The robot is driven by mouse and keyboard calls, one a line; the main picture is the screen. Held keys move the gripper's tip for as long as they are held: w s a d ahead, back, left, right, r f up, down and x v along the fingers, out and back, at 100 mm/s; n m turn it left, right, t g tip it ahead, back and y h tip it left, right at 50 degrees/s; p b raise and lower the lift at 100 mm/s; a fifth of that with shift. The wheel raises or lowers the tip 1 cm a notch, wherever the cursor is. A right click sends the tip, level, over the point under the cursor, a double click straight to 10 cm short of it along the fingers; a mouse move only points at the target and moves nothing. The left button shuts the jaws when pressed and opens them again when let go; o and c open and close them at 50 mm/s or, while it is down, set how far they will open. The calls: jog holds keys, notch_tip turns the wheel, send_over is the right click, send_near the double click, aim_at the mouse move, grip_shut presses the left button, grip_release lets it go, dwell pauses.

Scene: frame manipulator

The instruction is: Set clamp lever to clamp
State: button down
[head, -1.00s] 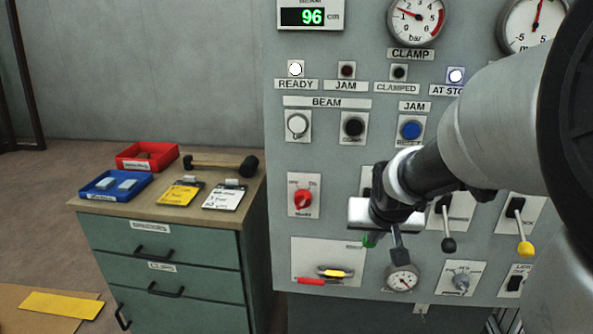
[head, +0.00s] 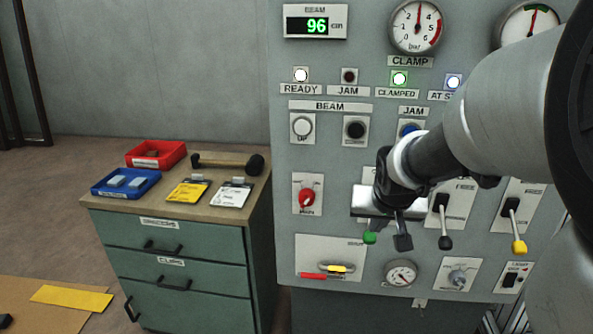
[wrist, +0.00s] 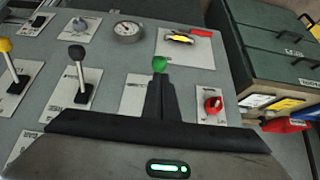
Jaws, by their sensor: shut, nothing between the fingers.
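The lever with the green knob (head: 370,237) is at the left of a row of levers on the grey panel. Its knob points down and shows at the lower left of my gripper; its plate is mostly hidden by my arm. My gripper (head: 402,240) is shut and empty, close to the knob. In the wrist view, the green knob (wrist: 160,63) appears just beyond the dark fingers (wrist: 160,82); I cannot tell if they touch. The clamp gauge (head: 417,26) needle points nearly straight up, around 3 bar.
A black-knobbed lever (head: 445,241) and a yellow-knobbed lever (head: 519,246) hang to the right. A red main switch (head: 307,197) is to the left, a small gauge (head: 401,273) below. A drawer cabinet (head: 185,262) stands left of the panel.

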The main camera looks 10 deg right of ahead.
jog(key=s+a+r+p, duration=0.1)
jog(key=s+r, duration=0.3)
jog(key=s, duration=0.5)
jog(key=shift+s+a+r, duration=0.15)
jog(key=shift+s+a, duration=0.1)
jog(key=shift+a, duration=0.6)
jog(key=shift+a, duration=0.1)
jog(key=s+a+r+n+y, duration=0.2)
jog(key=s+a+r+n, duration=0.15)
jog(key=s+a, duration=0.55)
notch_tip(320, 180, up, 18)
jog(key=s+d+g+p, duration=0.1)
jog(key=p, duration=1.6)
jog(key=shift+s+f, duration=0.25)
